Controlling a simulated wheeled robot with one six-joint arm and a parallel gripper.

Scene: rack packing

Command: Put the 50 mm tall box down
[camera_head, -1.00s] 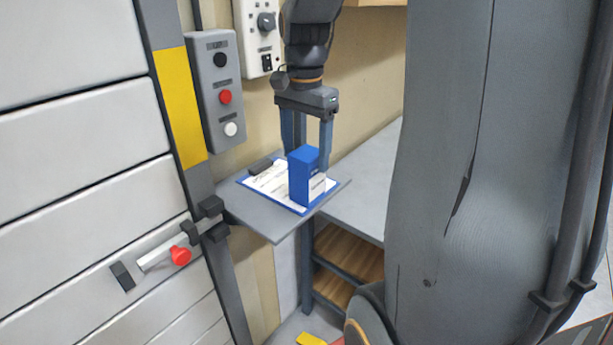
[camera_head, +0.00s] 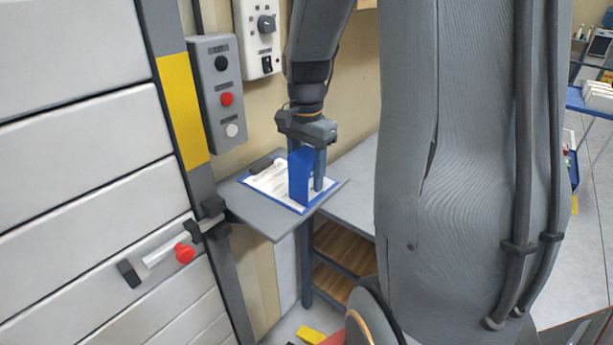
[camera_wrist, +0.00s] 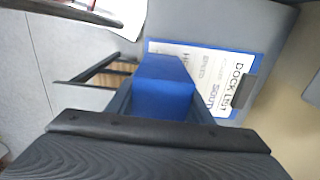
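The blue box (camera_head: 300,180) stands upright at the clipboard (camera_head: 268,183) on a small grey wall shelf (camera_head: 268,222). Its base looks to be on the clipboard, though a tiny gap cannot be ruled out. My gripper (camera_head: 307,165) points down over the box, with one finger along its right side and the other mostly hidden behind it. In the wrist view the box (camera_wrist: 163,95) fills the space between both fingers, which appear to press its sides. The clipboard (camera_wrist: 243,62) with its "DOCK LIST" paper lies beside it there.
A control panel with buttons (camera_head: 222,95) hangs on the wall left of my arm. A shutter door with a red-knobbed latch (camera_head: 184,254) is at the left. A grey bench (camera_head: 352,200) adjoins the shelf on the right.

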